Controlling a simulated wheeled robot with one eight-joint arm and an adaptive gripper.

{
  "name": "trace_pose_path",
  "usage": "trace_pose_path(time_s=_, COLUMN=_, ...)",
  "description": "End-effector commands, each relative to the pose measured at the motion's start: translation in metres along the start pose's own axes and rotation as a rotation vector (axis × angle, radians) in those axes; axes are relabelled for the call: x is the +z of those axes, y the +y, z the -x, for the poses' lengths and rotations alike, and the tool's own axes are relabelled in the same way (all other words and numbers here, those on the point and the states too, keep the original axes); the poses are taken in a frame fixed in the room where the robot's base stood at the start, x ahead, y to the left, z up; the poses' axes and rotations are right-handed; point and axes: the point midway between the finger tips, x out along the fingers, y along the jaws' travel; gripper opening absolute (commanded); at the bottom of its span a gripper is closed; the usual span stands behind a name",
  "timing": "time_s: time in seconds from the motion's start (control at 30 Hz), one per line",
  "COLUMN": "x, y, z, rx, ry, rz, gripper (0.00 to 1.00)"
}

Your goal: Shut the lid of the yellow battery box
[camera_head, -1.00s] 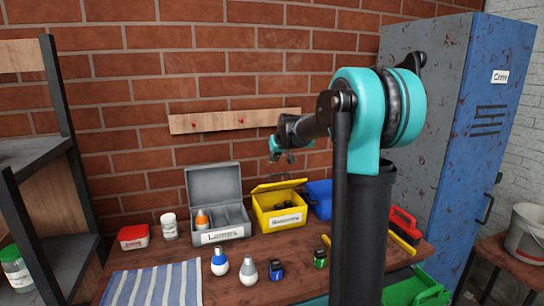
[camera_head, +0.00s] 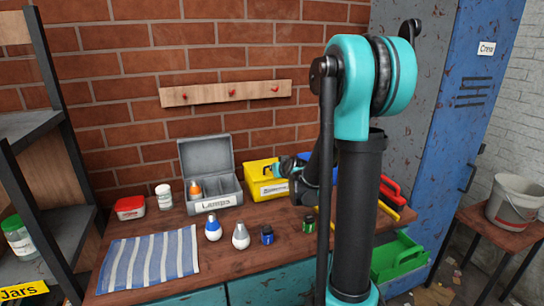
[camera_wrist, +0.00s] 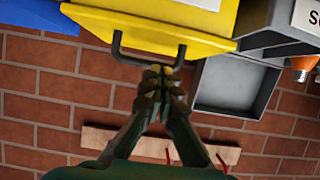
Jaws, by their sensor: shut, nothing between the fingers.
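The yellow battery box (camera_head: 262,190) stands on the bench between the grey lamps box and a blue box. My gripper (camera_head: 282,166) is at the box's right part, and my arm hides that side. In the wrist view, which is upside down, the yellow box (camera_wrist: 225,20) is at the top. My shut, empty gripper (camera_wrist: 158,70) has its fingertips at the dark handle (camera_wrist: 118,45), at or very near the yellow edge.
The open grey lamps box (camera_head: 215,203) stands left of the yellow box, and the blue box (camera_head: 318,160) is partly behind my arm. Several bulbs and small jars stand in front, beside a striped cloth (camera_head: 148,260). A green crate (camera_head: 398,258) is at lower right.

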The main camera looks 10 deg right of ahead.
Motion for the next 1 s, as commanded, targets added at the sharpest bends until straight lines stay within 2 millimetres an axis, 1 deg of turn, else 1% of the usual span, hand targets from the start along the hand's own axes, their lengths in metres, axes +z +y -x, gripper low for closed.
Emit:
trace_pose_path(time_s=0.03, x=0.008, y=0.000, z=-0.002, rx=0.000, ry=0.000, rz=-0.001, gripper=0.00)
trace_pose_path(time_s=0.2, x=0.029, y=0.000, z=-0.007, rx=0.000, ry=0.000, rz=-0.001, gripper=0.00)
trace_pose_path(time_s=0.4, x=0.045, y=0.000, z=-0.013, rx=0.000, ry=0.000, rz=-0.001, gripper=0.00)
trace_pose_path(time_s=0.6, x=0.052, y=0.000, z=-0.017, rx=-0.001, ry=-0.002, rz=0.000, gripper=0.00)
trace_pose_path(time_s=1.0, x=0.054, y=0.000, z=-0.019, rx=-0.003, ry=-0.006, rz=0.001, gripper=0.00)
